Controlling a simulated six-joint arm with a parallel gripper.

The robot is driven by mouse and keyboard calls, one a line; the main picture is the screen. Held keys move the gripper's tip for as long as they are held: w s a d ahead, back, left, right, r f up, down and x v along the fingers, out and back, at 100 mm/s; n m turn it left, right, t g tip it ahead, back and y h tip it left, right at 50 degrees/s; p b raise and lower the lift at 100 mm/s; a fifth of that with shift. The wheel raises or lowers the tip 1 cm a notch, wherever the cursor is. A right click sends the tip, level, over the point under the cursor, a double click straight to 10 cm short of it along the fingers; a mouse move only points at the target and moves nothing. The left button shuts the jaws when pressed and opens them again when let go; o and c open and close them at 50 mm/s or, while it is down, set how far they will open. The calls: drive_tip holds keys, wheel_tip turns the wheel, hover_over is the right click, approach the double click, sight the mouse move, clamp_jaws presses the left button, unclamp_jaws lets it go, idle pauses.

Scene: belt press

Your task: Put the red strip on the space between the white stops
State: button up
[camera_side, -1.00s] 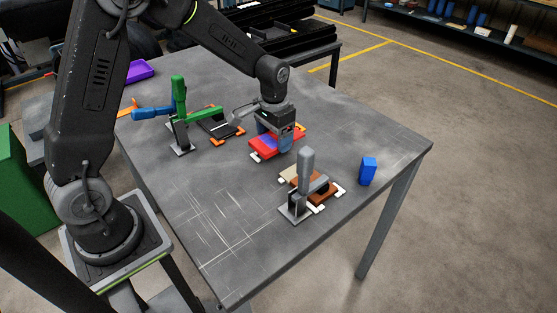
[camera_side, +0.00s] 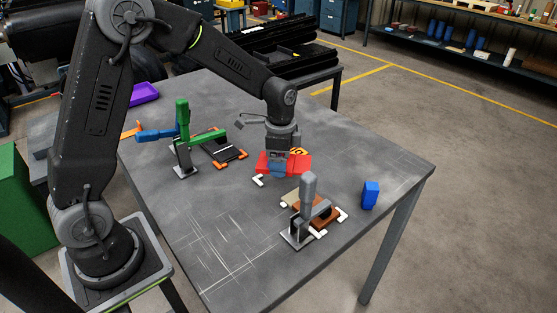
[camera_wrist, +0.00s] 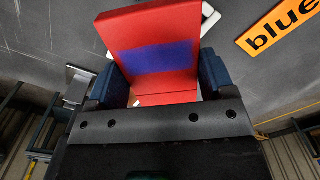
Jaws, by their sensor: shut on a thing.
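A red strip (camera_side: 297,163) with a blue patch is held in my gripper (camera_side: 279,171), off the table. The wrist view shows the strip (camera_wrist: 150,22) between my blue fingertips (camera_wrist: 158,85), which are shut on it. A white corner stop (camera_side: 259,181) lies on the table below and left of the strip; the wrist view shows a white stop (camera_wrist: 209,15) beyond it. More white stops (camera_side: 342,214) lie around a grey toggle clamp (camera_side: 308,187), with a tan piece (camera_side: 291,197) and a brown piece (camera_side: 323,222) there. The clamp hides part of that spot.
A green clamp (camera_side: 184,135) with a blue handle stands left of a black strip between orange stops (camera_side: 221,164). A blue block (camera_side: 370,195) stands near the table's right edge. An orange "blue" label (camera_wrist: 281,25) lies beside the strip's place. The table's front left is clear.

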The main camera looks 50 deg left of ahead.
sight(283, 186)
drive_tip(key=m, duration=0.4)
drive_tip(key=shift+d+r, duration=0.3)
drive_tip(key=m, duration=0.4)
drive_tip(key=shift+d+r, duration=0.3)
drive_tip(key=shift+f, duration=0.1)
drive_tip(key=shift+f, duration=2.8)
drive_tip(key=shift+f, duration=0.6)
drive_tip(key=o, duration=1)
drive_tip(key=shift+o, duration=0.2)
wheel_tip(283, 186, up, 14)
drive_tip(key=shift+f, duration=0.2)
drive_tip(key=shift+r, duration=0.15)
